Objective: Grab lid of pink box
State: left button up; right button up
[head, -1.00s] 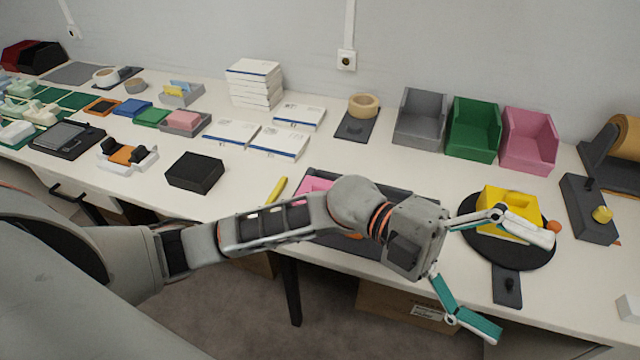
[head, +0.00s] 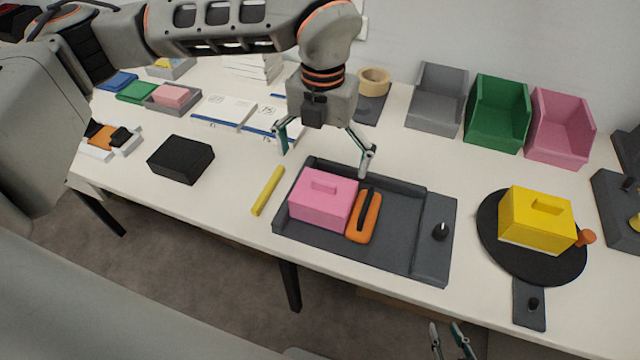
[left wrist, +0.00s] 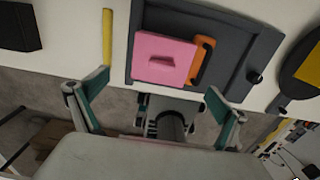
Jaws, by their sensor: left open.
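The pink box (head: 323,204) stands in a dark grey tray on the table, its lid on and a raised handle (head: 323,187) on top. It also shows in the left wrist view (left wrist: 165,48), beyond the fingertips. My left gripper (head: 325,152) is open and empty, pointing down above and behind the box, fingers wide apart and not touching it. My left gripper's fingers also show in the left wrist view (left wrist: 155,92). My right gripper (head: 445,328) shows only its finger ends at the bottom edge; whether it is open or shut is unclear.
An orange tool (head: 363,217) lies against the box's right side in the tray (head: 400,215). A yellow stick (head: 268,190) and a black box (head: 181,159) lie left. A yellow box (head: 537,217) stands on a round black plate at right. Open bins (head: 498,112) stand behind.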

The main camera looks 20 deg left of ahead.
aim_at(324, 183)
pick_arm(q)
notch_tip(324, 183, down, 8)
jog(key=shift+w+d+r, duration=0.1)
jog(key=shift+w+r, duration=0.05)
jog(key=shift+r, duration=0.05)
dwell(0.3)
